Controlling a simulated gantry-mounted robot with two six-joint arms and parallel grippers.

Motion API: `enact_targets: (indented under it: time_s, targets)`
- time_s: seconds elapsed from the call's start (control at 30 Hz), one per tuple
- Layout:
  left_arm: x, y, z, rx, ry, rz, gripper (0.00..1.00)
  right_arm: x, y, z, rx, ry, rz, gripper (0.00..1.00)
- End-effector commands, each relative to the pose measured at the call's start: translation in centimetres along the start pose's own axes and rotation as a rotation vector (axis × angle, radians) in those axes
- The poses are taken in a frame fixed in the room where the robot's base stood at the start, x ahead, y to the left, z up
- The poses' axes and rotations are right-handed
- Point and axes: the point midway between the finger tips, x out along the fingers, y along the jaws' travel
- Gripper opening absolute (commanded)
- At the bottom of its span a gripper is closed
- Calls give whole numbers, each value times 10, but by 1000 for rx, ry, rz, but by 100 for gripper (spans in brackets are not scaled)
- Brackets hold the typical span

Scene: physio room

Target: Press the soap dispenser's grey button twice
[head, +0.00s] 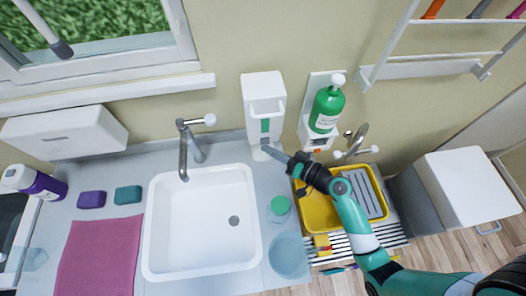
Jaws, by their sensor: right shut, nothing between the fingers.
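A white wall-mounted dispenser (262,90) with a green strip (265,126) down its front hangs behind the sink, right of the tap. I take it for the soap dispenser. My right gripper (268,151) is shut and empty, with its tips at or just in front of the dispenser's lower end. I cannot tell whether they touch it. The grey button is not clearly visible; the fingertips may cover it. A green bottle (327,108) with a white top sits in a white wall holder to the right. My left gripper is not in view.
A white sink (204,225) with a tap (187,150) lies left of my arm. A yellow basin (318,212) lies under my right wrist. A green-lidded jar (280,206) and a clear bluish bowl (289,256) stand between them. A pink cloth (97,256) lies at left.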

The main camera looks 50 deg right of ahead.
Motion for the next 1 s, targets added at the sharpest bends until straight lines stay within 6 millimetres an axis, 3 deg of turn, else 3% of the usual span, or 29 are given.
enact_targets:
  time_s: [0.5,1.0]
  targets:
    - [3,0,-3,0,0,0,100,-38,-28,29,0,-2,0,0]
    - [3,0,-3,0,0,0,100,-41,-30,30,0,-1,0,0]
